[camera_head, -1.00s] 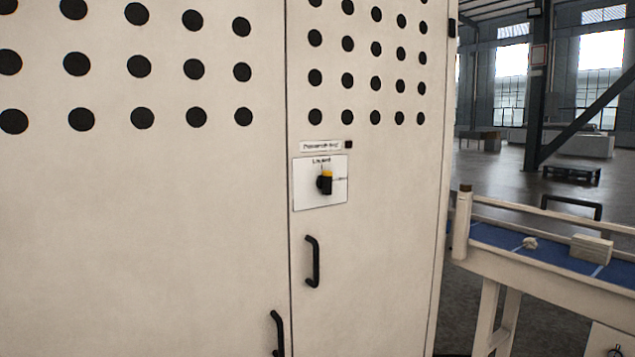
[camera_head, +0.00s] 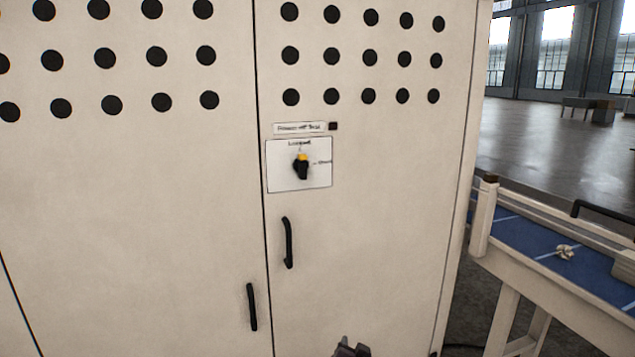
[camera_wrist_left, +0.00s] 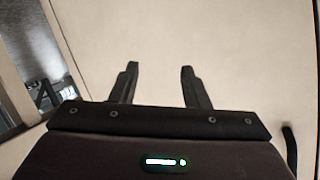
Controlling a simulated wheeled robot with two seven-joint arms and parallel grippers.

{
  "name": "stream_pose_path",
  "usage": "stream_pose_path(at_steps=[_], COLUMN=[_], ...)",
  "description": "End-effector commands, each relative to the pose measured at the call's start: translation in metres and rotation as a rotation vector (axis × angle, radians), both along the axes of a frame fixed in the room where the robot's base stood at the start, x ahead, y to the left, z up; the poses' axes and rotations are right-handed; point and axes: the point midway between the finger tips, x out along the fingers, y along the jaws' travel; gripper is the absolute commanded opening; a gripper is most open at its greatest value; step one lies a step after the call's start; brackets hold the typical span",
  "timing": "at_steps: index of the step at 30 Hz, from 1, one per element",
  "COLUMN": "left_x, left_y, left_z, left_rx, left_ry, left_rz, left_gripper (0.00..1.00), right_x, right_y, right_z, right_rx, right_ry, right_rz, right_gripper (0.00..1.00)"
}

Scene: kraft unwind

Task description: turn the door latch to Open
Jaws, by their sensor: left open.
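The door latch (camera_head: 301,167) is a black knob with a yellow top, on a white plate (camera_head: 283,180) on the right cabinet door. Its yellow mark points up toward a label above it that looks like "Locked". A second small label sits to its right, too blurred to read surely. My left gripper (camera_head: 351,349) shows at the bottom edge of the head view, below and right of the latch and well apart from it. In the left wrist view my left gripper (camera_wrist_left: 159,78) is open and empty, facing the cream panel. My right gripper is not in view.
Two black handles, one on the right door (camera_head: 287,243) and one on the left door (camera_head: 252,307), stick out below the latch. A conveyor table with a blue top (camera_head: 540,254) stands right of the cabinet. Open floor (camera_head: 540,140) lies behind it.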

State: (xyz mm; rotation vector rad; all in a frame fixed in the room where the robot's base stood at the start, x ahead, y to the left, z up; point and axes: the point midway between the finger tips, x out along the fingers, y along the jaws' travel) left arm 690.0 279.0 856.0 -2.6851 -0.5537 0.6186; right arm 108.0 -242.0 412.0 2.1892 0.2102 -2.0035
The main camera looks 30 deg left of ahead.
Motion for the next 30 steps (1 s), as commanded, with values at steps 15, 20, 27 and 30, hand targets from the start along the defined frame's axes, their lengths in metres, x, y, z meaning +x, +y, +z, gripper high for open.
stream_pose_path(at_steps=[15,20,27,30], left_x=[-0.003,-0.024,-0.022,-0.012], left_y=[0.074,0.086,0.102,0.114], left_z=[0.398,0.446,0.460,0.460], left_rx=[-0.066,-0.106,-0.116,-0.116], left_ry=[-0.471,-0.528,-0.541,-0.541], left_rz=[0.368,0.428,0.449,0.449], left_gripper=[0.42,0.42,0.42,0.42], right_x=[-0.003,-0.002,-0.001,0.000], right_y=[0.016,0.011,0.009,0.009], right_z=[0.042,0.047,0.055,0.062], right_rx=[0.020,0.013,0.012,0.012], right_ry=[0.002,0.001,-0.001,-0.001], right_rz=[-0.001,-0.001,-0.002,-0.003], right_gripper=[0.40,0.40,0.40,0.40])
